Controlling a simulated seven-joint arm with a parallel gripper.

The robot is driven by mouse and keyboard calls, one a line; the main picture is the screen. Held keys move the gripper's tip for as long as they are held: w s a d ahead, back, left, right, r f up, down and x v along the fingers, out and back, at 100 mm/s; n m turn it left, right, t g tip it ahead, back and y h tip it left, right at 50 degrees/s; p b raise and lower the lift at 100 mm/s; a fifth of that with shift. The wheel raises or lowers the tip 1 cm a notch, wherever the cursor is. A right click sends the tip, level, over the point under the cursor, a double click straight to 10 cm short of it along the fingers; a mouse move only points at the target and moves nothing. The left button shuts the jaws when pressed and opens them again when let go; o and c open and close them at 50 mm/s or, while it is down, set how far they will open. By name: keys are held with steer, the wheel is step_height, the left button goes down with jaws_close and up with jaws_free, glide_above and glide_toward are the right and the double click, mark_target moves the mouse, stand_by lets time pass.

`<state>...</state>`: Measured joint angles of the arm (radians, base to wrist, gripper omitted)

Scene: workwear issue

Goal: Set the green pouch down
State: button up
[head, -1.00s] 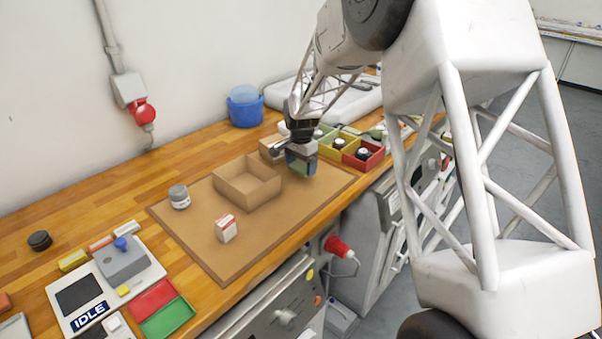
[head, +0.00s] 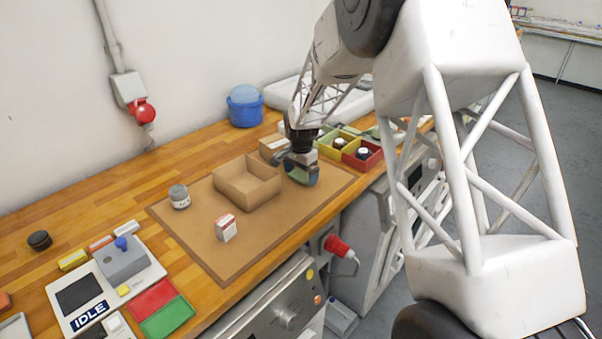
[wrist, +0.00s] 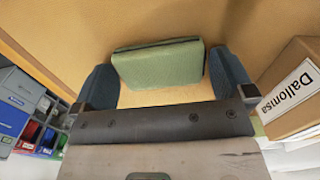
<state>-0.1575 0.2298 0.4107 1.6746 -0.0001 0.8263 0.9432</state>
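The green pouch (wrist: 158,64) lies between the two blue fingers of my gripper (wrist: 162,75) in the wrist view, with its ends against both fingers. In the head view my gripper (head: 300,170) is low over the right part of the brown mat (head: 262,222), just right of the open cardboard box (head: 247,191). The pouch (head: 301,174) is partly hidden by the fingers there. I cannot tell whether its underside touches the mat.
A closed carton (head: 271,147) stands behind my gripper; a labelled carton (wrist: 292,92) shows in the wrist view. Yellow and red bins (head: 362,153) stand at the right.

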mark_target(302, 176)
step_height(302, 176, up, 12)
steer(key=shift+r, duration=0.15)
stand_by(0.8)
stand_by(0.7)
steer(key=s+d+r+n, duration=0.1)
steer(key=s+d+r, duration=0.25)
steer(key=s, duration=0.45)
steer(key=s+d+r+n+t, duration=0.15)
steer(key=s+r, duration=0.25)
steer(key=s, duration=0.5)
steer(key=s+d+r+n, duration=0.2)
steer(key=s+d+r, duration=0.2)
steer(key=s, duration=0.4)
steer(key=s+d+f+n, duration=0.1)
steer(key=s+d+n, duration=0.1)
steer(key=s, duration=1)
steer(key=s+d+f+n+t, duration=0.1)
steer(key=s+d+f+n, duration=0.1)
steer(key=s, duration=1.1)
steer(key=shift+s, duration=0.25)
